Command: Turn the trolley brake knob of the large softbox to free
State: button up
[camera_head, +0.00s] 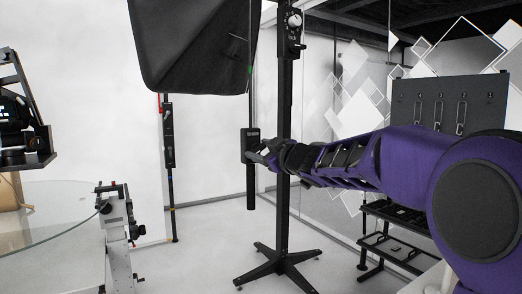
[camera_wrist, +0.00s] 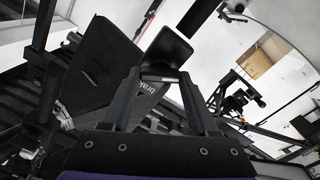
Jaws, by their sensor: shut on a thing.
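The large softbox (camera_head: 195,45) is a black, tilted panel at the top of the head view, beside a black stand column (camera_head: 284,110) on a cross-shaped foot. A small dark box (camera_head: 250,135) hangs left of the column. My gripper (camera_head: 264,152) reaches in from the right to this box. In the wrist view, my gripper (camera_wrist: 165,76) is shut on a dark knob (camera_wrist: 167,48) between its fingertips. A dark plate (camera_wrist: 150,88) with partly covered lettering that seems to read "brake" lies behind the fingers. The knob's exact angle cannot be read.
A control panel with a pale knob (camera_head: 293,20) sits high on the column. A glass turntable (camera_head: 50,215) and a camera (camera_head: 18,135) are on the left. A thinner stand (camera_head: 169,140) stands behind. A dark rack (camera_head: 392,235) stands at the right.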

jog(key=n, duration=0.3)
jog(key=n+b, duration=0.1)
jog(key=n, duration=0.2)
jog(key=shift+s+a+f+n+b, duration=0.1)
jog(key=shift+f+n+b, duration=0.05)
jog(key=shift+n+b, duration=0.15)
jog(key=n+b, duration=0.1)
jog(key=n, duration=0.4)
jog(key=shift+b, duration=0.3)
jog(key=o, duration=1.4)
jog(key=shift+s, duration=0.15)
